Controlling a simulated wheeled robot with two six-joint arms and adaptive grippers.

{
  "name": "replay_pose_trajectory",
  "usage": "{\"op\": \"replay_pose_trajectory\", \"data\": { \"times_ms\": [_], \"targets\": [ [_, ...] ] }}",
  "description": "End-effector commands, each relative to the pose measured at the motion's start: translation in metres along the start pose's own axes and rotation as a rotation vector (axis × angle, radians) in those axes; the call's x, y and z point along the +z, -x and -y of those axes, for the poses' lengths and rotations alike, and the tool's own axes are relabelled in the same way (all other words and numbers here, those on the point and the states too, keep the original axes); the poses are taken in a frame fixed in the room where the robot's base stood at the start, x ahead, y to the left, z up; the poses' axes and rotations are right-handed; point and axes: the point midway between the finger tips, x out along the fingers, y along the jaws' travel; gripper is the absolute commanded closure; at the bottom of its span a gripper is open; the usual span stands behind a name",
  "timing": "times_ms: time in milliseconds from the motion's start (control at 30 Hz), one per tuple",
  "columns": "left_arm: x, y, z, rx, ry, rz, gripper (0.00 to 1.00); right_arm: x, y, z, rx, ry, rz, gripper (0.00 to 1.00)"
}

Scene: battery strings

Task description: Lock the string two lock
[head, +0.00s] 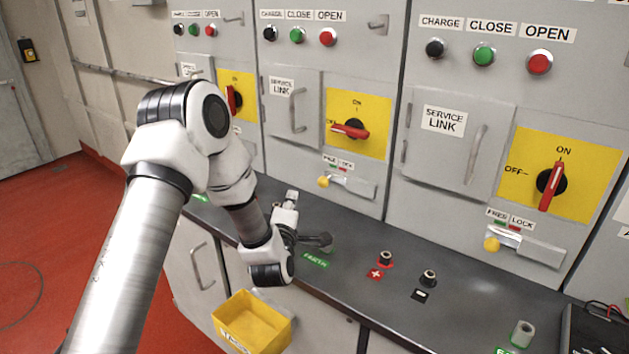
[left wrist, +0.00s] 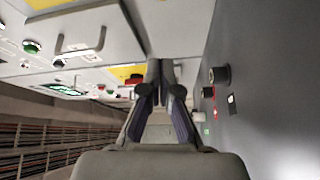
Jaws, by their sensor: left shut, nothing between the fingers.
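The middle cabinet's lock is a grey slide bar (head: 350,186) with a yellow knob (head: 323,181) at its left end, below the FREE/LOCK label (head: 338,163); the knob sits on the FREE side. No readable string number shows. Above it, the red switch handle (head: 350,131) lies roughly level, toward OFF. My left gripper (head: 318,241) is over the counter, below and in front of this lock, and apart from it. Its fingertips meet in the left wrist view (left wrist: 164,92), shut and empty. My right gripper is not in view.
The right cabinet has a similar lock with a yellow knob (head: 491,244), and its switch handle (head: 551,186) stands near upright. Black terminals (head: 386,257) stand on the dark counter (head: 460,298) right of my gripper. A yellow bin (head: 252,322) hangs below the counter edge.

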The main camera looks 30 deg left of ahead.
Motion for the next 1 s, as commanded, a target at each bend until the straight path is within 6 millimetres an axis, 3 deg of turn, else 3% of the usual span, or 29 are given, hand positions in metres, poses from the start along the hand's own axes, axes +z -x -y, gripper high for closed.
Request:
{"op": "replay_pose_trajectory", "data": {
  "times_ms": [267,633,800,1000],
  "targets": [
    [-0.001,-0.021,-0.002,0.001,0.000,-0.001,1.00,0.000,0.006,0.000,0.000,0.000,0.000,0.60],
    [-0.001,-0.100,-0.003,0.003,-0.002,-0.001,1.00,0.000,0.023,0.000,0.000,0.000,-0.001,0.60],
    [0.028,-0.091,-0.002,-0.001,-0.003,0.005,1.00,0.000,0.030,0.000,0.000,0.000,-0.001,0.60],
    [0.038,-0.087,0.000,0.000,0.000,0.001,1.00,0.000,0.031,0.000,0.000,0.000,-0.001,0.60]
  ]
}}
